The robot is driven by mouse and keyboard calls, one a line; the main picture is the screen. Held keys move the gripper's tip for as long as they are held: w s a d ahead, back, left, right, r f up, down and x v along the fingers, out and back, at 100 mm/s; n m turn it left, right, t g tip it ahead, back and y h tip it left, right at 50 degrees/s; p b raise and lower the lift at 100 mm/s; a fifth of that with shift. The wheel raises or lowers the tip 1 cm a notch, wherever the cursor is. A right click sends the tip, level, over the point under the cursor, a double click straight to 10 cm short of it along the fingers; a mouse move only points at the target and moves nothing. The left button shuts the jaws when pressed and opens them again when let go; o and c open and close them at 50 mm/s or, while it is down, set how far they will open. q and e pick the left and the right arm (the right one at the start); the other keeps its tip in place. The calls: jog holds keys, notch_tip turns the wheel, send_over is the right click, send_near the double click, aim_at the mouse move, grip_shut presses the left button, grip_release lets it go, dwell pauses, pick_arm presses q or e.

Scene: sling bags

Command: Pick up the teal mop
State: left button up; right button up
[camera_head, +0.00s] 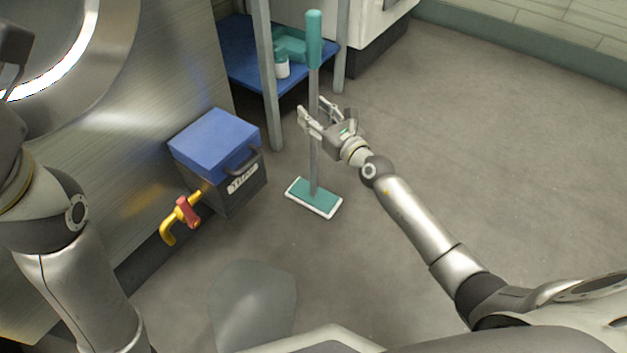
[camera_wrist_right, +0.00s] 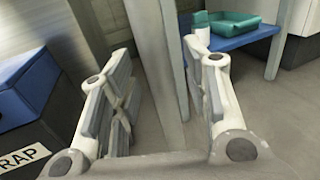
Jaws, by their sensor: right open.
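The teal mop stands upright on the floor, with a teal grip (camera_head: 314,40) at the top, a thin grey pole (camera_head: 314,88) and a flat teal head with a white rim (camera_head: 314,197). My right gripper (camera_head: 316,114) is open at the middle of the pole, with its fingers on either side of it. In the right wrist view the pole (camera_wrist_right: 157,75) stands between the two spread fingers (camera_wrist_right: 160,105), with gaps showing on both sides. My left gripper (camera_head: 14,50) is only partly visible at the upper left edge, dark and cut off.
A grey-legged rack with a blue shelf (camera_head: 240,55) stands close behind the mop, holding a teal tray (camera_head: 290,47) and a white-and-teal bottle (camera_head: 282,68). A blue-lidded box (camera_head: 215,140) and a yellow-and-red valve (camera_head: 182,213) are to the left. Floor on the right is clear.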

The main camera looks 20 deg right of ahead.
jog(key=shift+w+a, duration=0.15)
jog(key=shift+w, duration=0.3)
grip_shut()
jog(key=shift+r, duration=0.1)
